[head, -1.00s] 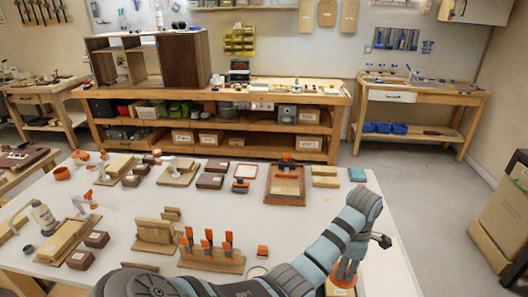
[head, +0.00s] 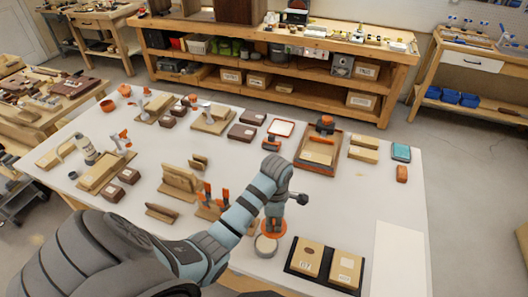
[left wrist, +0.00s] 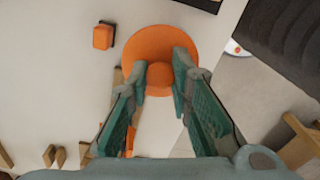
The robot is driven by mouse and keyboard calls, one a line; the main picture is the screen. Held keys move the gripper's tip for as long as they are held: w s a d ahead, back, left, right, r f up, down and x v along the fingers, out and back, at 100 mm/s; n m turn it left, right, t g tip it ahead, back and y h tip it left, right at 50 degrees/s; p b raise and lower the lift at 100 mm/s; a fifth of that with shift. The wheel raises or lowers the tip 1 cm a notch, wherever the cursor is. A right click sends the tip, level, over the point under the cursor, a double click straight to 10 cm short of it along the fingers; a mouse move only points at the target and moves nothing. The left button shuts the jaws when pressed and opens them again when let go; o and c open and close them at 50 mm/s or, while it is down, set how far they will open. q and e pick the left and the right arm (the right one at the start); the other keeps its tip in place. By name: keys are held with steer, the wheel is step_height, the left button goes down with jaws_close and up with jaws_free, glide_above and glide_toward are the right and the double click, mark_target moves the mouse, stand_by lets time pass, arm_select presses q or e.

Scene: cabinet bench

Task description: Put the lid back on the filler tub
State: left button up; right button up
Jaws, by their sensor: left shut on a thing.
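My left gripper (head: 273,217) is shut on the knob of the round orange lid (head: 273,230). In the left wrist view, my left gripper (left wrist: 162,82) has one finger on each side of the knob, and the orange lid (left wrist: 150,45) spreads out beyond the fingertips. The filler tub (head: 265,246), a pale round tub, stands on the bench just in front of the lid in the head view. The lid partly overlaps the tub's back edge there; I cannot tell whether they touch. The tub is not visible in the wrist view. My right gripper is not in view.
A black tray (head: 318,279) with two tan boxes lies right of the tub. A wooden rack (head: 207,211) with orange-handled tools stands to the left. A small orange block (left wrist: 103,36) lies left of the lid in the wrist view.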

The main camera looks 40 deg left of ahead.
mark_target(265, 232)
arm_select(q)
steer(key=s, duration=0.3)
steer(key=shift+s+a, duration=0.2)
steer(key=shift+a, duration=0.15)
steer(key=f, duration=0.4)
steer(key=w+f, duration=0.1)
steer(key=f, duration=0.1)
steer(key=shift+b, duration=0.4)
steer(key=shift+s+f, duration=0.1)
steer(key=shift+f, duration=0.1)
steer(key=shift+s+f, duration=0.1)
steer(key=shift+s, duration=0.05)
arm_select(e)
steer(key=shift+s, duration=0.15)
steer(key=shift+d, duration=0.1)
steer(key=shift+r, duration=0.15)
arm_select(q)
steer(key=shift+p, duration=0.4)
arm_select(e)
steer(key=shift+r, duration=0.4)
arm_select(q)
steer(key=shift+f, duration=0.15)
